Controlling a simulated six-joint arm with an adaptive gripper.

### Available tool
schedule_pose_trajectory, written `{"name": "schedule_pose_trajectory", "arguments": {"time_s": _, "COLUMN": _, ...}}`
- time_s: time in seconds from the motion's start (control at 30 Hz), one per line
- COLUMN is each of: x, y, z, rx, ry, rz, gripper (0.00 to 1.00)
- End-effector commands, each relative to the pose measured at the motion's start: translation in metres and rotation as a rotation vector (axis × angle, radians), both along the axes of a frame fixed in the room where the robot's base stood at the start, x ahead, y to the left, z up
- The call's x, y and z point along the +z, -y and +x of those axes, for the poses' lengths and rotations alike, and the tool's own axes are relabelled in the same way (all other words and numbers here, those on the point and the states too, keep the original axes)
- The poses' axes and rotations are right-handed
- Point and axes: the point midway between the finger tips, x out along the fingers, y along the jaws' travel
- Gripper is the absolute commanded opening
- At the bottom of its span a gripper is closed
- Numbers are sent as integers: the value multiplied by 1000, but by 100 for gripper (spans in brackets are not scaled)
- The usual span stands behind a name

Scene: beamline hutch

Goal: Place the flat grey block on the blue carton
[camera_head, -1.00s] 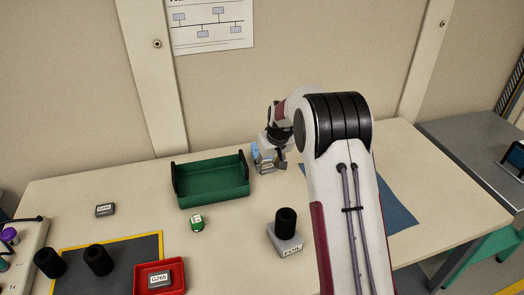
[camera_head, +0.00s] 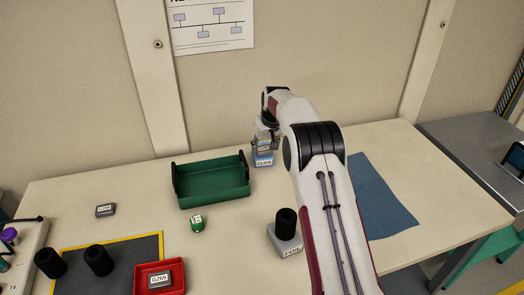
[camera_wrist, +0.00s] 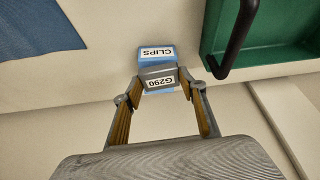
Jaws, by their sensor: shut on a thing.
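My gripper (camera_wrist: 160,88) is shut on a flat grey block labelled G290 (camera_wrist: 168,84), held between its two fingertips in the wrist view. The blue carton (camera_wrist: 156,52), labelled CLIPS, shows just beyond the block, which covers part of it. In the head view the carton (camera_head: 263,161) stands at the back of the table, right of the green bin. My gripper (camera_head: 266,143) is right over the carton there. I cannot tell whether the block touches the carton's top.
The green bin (camera_head: 213,194) stands close left of the carton. A blue mat (camera_head: 378,200) lies right.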

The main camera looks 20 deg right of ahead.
Motion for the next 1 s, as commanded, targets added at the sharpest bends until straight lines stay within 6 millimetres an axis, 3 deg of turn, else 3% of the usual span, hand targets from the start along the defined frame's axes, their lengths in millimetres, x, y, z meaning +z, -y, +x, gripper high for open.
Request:
{"name": "schedule_pose_trajectory", "arguments": {"time_s": 0.37, "x": 32, "y": 5, "z": 15, "rx": -44, "ry": 11, "rz": 1, "gripper": 18}}
{"name": "schedule_pose_trajectory", "arguments": {"time_s": 1.0, "x": 25, "y": 5, "z": 9, "rx": -63, "ry": -13, "rz": 12, "gripper": 18}}
